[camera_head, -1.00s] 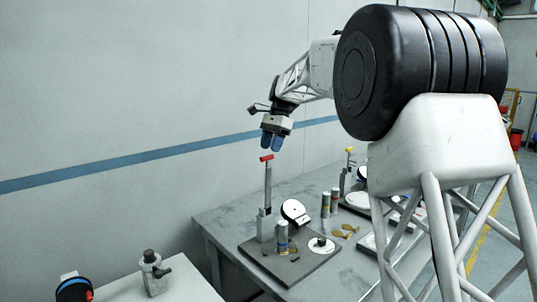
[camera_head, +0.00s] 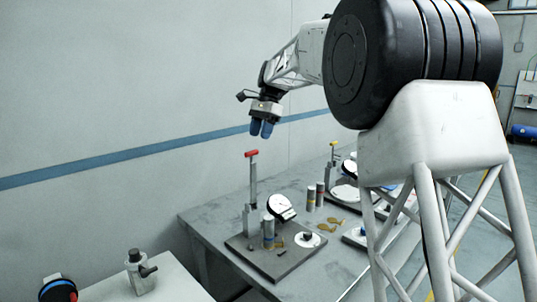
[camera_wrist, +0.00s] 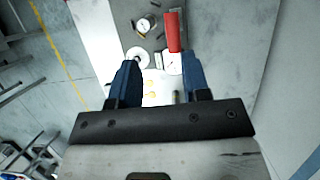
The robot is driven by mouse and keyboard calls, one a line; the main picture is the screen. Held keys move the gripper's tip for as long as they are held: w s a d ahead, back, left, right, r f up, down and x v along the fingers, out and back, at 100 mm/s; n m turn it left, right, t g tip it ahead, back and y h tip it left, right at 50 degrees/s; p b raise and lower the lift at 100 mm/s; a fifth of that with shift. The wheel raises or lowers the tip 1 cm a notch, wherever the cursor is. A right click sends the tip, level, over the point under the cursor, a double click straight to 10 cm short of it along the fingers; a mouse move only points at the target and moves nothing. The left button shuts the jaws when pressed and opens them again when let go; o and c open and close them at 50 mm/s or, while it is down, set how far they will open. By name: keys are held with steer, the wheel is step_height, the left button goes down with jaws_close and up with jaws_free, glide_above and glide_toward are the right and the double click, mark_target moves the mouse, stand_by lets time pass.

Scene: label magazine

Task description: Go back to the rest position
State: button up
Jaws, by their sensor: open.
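My gripper (camera_head: 261,129) hangs in the air above the grey table (camera_head: 205,222), with its blue fingers pointing down. In the wrist view its two blue fingers (camera_wrist: 160,85) stand apart with nothing held between them. A stand with a red-topped post (camera_head: 251,180) rises from a dark base plate (camera_head: 283,272) below the gripper. The red top (camera_wrist: 172,32) shows in the wrist view beyond the right finger. The gripper is apart from it.
The base plate carries a round white dial (camera_head: 281,206), a grey cylinder (camera_head: 268,232) and a white disc (camera_head: 308,240). Two cylinders (camera_head: 315,195) and flat brown pieces stand behind. A second post with a yellow top (camera_head: 333,146) is farther back. A pale table (camera_head: 180,278) is at front left.

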steer(key=s+d+f+n+t, duration=0.1)
steer(key=s+d, duration=0.4)
steer(key=s, duration=0.4)
steer(key=s+d+n+t+h, duration=0.15)
steer(key=s+d, duration=0.25)
steer(key=s, duration=0.5)
steer(key=s+d+f+n+t, duration=0.1)
steer(key=s+d, duration=0.4)
steer(key=s, duration=0.4)
steer(key=s+d+f+n, duration=0.1)
steer(key=s+d+f, duration=0.1)
steer(key=s+f, duration=0.3)
steer(key=s+d+f+n+t+h, duration=0.1)
steer(key=s+f, duration=0.4)
steer(key=s, duration=0.8)
steer(key=s+d+f+n+t, duration=0.1)
steer(key=s+d+f+n, duration=0.2)
steer(key=s, duration=0.7)
step_height(320, 180, down, 3)
steer(key=shift+d+f+h, duration=0.1)
steer(key=shift+d+h, duration=0.25)
steer(key=shift+d, duration=0.75)
